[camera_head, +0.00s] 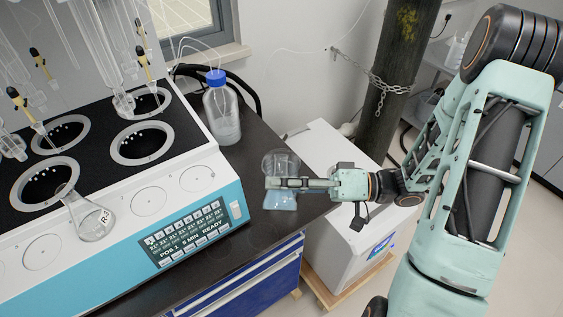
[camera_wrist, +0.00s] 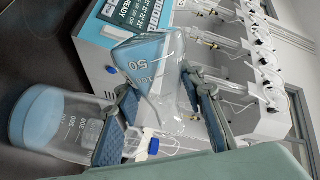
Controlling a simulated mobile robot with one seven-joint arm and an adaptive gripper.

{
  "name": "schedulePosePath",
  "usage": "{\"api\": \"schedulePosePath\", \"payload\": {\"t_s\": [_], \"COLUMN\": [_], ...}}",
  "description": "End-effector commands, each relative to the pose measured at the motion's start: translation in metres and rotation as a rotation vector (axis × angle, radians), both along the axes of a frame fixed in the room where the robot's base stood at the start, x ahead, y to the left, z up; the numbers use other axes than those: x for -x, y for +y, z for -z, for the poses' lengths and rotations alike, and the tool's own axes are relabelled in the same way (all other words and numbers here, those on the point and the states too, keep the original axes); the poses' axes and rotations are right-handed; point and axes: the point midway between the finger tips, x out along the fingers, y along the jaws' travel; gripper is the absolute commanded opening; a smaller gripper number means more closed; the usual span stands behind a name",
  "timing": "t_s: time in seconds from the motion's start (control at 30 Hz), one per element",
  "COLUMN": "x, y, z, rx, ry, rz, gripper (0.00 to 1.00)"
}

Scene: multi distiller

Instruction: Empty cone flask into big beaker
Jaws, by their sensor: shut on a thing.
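My gripper (camera_head: 284,184) is shut on a clear cone flask (camera_head: 281,200) with blue liquid in it, above the dark bench top near its right end. In the wrist view the flask (camera_wrist: 142,55) sits between the two fingers (camera_wrist: 160,105), tilted, with its wide end and blue liquid towards the top of the picture. Its mouth is hard to make out. The big beaker (camera_head: 281,161) stands on the bench just behind my gripper and is partly hidden by it. In the wrist view the beaker (camera_wrist: 85,130) shows graduation marks and blue at its base end.
The distiller (camera_head: 205,200) fills the left, with hanging glassware above. Another flask (camera_head: 93,220) is at its front. A blue-capped bottle (camera_head: 221,118) stands behind the beaker. A white cabinet (camera_head: 345,225) is beside the bench, and a chained dark cylinder (camera_head: 400,65) is behind.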

Motion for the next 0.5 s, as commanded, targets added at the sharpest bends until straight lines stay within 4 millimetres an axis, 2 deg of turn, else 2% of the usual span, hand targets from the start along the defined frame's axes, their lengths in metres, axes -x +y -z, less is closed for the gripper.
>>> {"api": "schedulePosePath", "payload": {"t_s": [0.5], "x": [0.0015], "y": [0.0002], "z": [0.0092], "rx": [-0.003], "ry": [0.07], "rz": [-0.001], "gripper": [0.07]}}
